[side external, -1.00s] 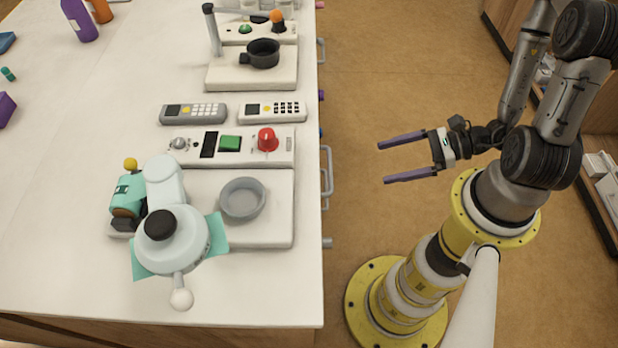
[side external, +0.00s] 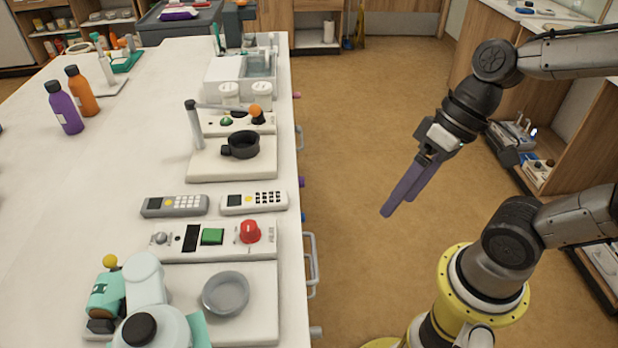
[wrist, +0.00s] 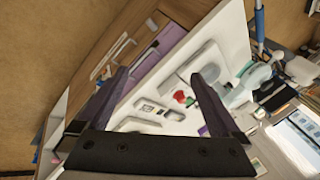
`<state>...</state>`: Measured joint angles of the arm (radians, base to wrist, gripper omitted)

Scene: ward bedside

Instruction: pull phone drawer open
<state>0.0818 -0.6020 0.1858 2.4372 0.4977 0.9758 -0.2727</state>
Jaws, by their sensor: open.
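My gripper (side external: 397,205) hangs over the floor to the right of the counter (side external: 100,190), fingers slanting down and to the left. It is open and empty, apart from the counter and its handles. Pale bar handles stick out from the counter's right side, one near (side external: 316,262) and one farther back (side external: 300,138). The drawer fronts are hidden from the side view, and I cannot tell which is the phone drawer. A grey phone (side external: 174,206) and a white phone (side external: 253,202) lie on top. The wrist view shows wooden fronts with pale handles (wrist: 120,48) beyond my fingers.
A panel with a green button and red knob (side external: 212,241) sits in front of the phones. A grey dish (side external: 226,294) and a dark pan (side external: 242,145) stand near the counter edge. The floor (side external: 360,140) between the counter and my arm is clear.

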